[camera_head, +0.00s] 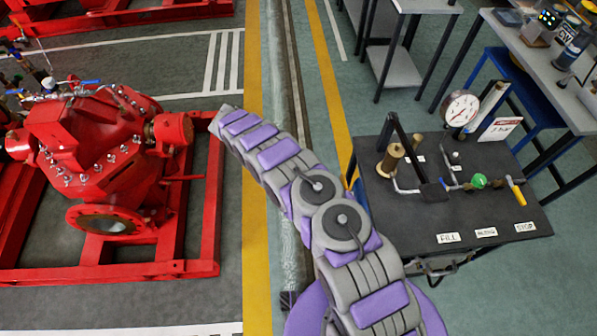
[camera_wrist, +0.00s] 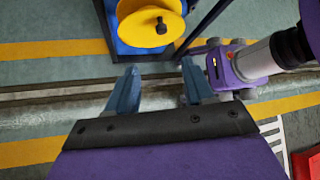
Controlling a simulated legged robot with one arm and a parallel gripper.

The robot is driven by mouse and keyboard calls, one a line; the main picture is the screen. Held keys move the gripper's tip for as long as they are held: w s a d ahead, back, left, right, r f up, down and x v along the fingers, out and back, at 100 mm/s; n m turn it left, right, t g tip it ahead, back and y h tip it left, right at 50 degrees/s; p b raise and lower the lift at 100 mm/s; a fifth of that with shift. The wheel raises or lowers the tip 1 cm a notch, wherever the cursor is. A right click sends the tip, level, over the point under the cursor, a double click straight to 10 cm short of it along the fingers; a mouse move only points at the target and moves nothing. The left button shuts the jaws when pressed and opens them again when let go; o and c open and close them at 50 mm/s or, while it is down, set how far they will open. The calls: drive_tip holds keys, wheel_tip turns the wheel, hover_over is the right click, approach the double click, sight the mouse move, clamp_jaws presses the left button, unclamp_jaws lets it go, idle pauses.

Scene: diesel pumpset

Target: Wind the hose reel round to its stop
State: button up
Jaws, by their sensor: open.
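The hose reel (camera_wrist: 150,22) shows at the top of the wrist view as a yellow disc with a dark knob (camera_wrist: 161,27) on its face. Its upper part is cut off by the picture edge. Blue shows behind the disc, between dark frame posts. My gripper (camera_wrist: 159,66) is open, with its two blue fingers spread apart and nothing between them. The fingertips are below the disc in the picture and apart from the knob. In the head view I cannot make out the reel's face or my gripper; my arm crosses the middle.
A dark bench (camera_head: 385,209) with a gauge (camera_head: 460,108), valves and labels stands at right. A red pumpset (camera_head: 95,150) on a red frame stands at left. A floor channel (camera_head: 297,75) and yellow lines run between them. More tables stand at the upper right.

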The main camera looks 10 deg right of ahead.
drive_tip(key=shift+v, duration=0.85)
drive_tip(key=s+d+r+m+y, duration=0.1)
drive_tip(key=s+d+r+m, duration=0.25)
drive_tip(key=r, duration=0.55)
drive_tip(key=s+d+r+m+y, duration=0.1)
drive_tip(key=s+d+r+m, duration=0.3)
drive_tip(key=r, duration=0.6)
drive_tip(key=d+r+m+y, duration=0.1)
drive_tip(key=d+r+m, duration=0.1)
drive_tip(key=d+r, duration=0.5)
drive_tip(key=s+r+m+y, duration=0.25)
drive_tip(key=s+r, duration=0.25)
drive_tip(key=s, duration=0.3)
drive_tip(key=s+r+m+y, duration=0.1)
drive_tip(key=s+r+m, duration=0.2)
drive_tip(key=s+r, duration=0.35)
drive_tip(key=s+a+f+m+t+y, duration=0.1)
drive_tip(key=s+m, duration=0.3)
drive_tip(key=s, duration=1.4)
drive_tip(key=shift+s+a+m+t+y, duration=0.2)
drive_tip(key=shift+a+m+t+y, duration=0.15)
drive_tip(key=shift+y, duration=0.5)
